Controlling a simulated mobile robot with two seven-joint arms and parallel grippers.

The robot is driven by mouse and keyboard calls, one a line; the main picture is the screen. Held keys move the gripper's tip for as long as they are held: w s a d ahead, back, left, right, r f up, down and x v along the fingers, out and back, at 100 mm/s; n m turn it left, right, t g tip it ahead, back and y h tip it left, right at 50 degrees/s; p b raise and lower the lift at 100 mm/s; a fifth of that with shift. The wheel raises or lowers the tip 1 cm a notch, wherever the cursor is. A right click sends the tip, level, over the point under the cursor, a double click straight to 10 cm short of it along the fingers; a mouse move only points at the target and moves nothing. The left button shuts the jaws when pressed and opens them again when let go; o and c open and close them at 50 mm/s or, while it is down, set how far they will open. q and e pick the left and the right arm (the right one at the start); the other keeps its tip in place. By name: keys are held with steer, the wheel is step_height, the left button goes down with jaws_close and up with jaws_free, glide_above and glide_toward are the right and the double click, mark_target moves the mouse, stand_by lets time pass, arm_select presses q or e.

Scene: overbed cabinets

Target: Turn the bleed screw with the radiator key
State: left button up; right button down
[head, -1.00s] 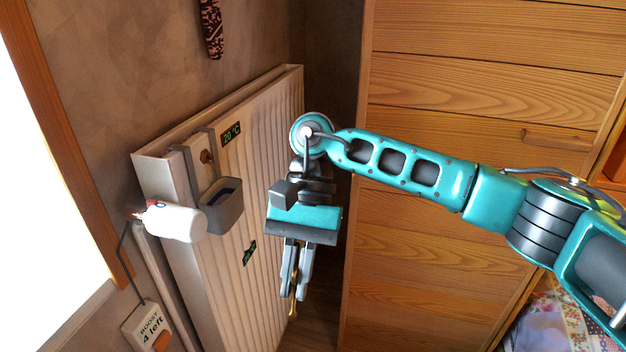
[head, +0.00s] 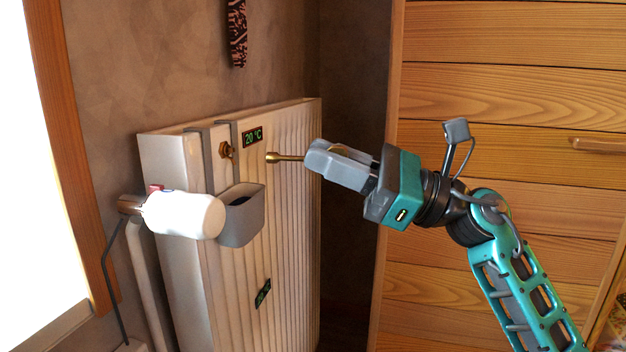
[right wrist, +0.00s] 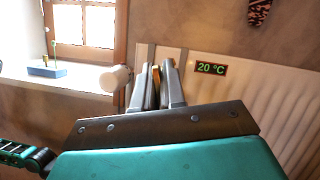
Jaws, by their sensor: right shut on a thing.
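The brass radiator key (head: 286,157) is held by my right gripper (head: 318,160) in the head view. Its shaft points left, roughly level, toward the brass bleed screw (head: 226,150) near the top of the white radiator (head: 290,190). In the head view a gap shows between the key's tip and the screw. In the right wrist view, the right gripper's fingers (right wrist: 159,72) are closed together with a brass sliver between them. The screw cannot be made out there. My left gripper is not in view.
A grey cup (head: 243,222) hangs on the radiator below the screw. A white thermostat head (head: 183,215) sticks out in front at the left. A display reading 20 °C (head: 252,136) sits right of the screw. A wooden cabinet (head: 480,90) stands at the right.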

steer(key=shift+w+d+r, duration=0.1)
steer(key=shift+w+d, duration=0.1)
steer(key=shift+d, duration=0.15)
steer(key=shift+d, duration=0.1)
